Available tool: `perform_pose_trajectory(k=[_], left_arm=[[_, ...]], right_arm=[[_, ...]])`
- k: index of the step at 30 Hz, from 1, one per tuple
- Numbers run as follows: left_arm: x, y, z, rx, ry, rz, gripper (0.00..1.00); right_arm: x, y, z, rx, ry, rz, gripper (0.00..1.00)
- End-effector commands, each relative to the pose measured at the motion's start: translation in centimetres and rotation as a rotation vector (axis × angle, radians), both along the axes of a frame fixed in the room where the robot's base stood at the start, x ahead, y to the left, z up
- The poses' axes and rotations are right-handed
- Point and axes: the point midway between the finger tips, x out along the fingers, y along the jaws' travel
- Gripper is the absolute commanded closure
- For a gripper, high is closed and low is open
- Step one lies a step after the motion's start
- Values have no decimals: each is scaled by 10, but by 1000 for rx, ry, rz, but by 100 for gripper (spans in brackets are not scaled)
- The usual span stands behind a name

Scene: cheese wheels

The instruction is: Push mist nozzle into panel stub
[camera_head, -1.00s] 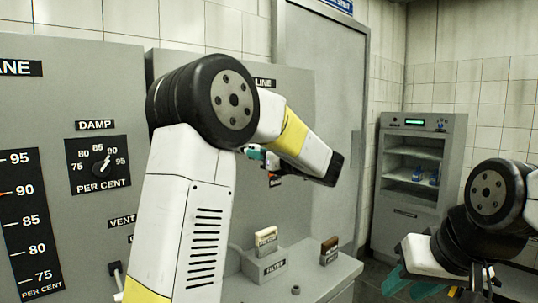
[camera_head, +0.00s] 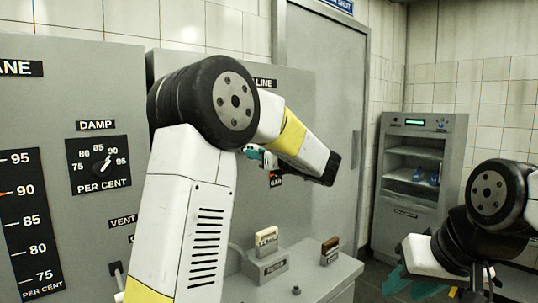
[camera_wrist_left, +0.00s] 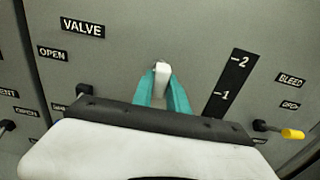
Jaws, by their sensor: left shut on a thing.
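My left gripper (camera_head: 255,153) shows only in part in the head view, behind my forearm and in front of the grey panel. In the left wrist view its two teal fingers (camera_wrist_left: 163,92) are shut on a small white piece (camera_wrist_left: 162,72), which looks like the mist nozzle. The piece points toward the panel face (camera_wrist_left: 200,50). I cannot tell whether it touches the panel, and I cannot make out the panel stub. My right gripper (camera_head: 398,282) is low at the right in the head view, with teal parts partly hidden by its own arm.
In the left wrist view, a dark knob (camera_wrist_left: 84,90) is left of the fingers and a yellow-tipped lever (camera_wrist_left: 291,133) is right. In the head view, a grey bench (camera_head: 325,272) carries a cream-topped block (camera_head: 266,238) and a brown-topped block (camera_head: 330,246). A shelved cabinet (camera_head: 417,125) stands behind.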

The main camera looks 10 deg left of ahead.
Motion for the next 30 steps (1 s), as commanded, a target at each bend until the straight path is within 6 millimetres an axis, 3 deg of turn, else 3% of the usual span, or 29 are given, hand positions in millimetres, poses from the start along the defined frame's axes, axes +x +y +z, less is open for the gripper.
perform_pose_trajectory(k=[26,27,30], left_arm=[[13,18,0,0,0,3,100],[13,18,0,0,0,2,73],[13,18,0,0,0,2,56]], right_arm=[[0,0,0,0,0,0,64],[0,0,0,0,0,0,64],[0,0,0,0,0,0,64]])
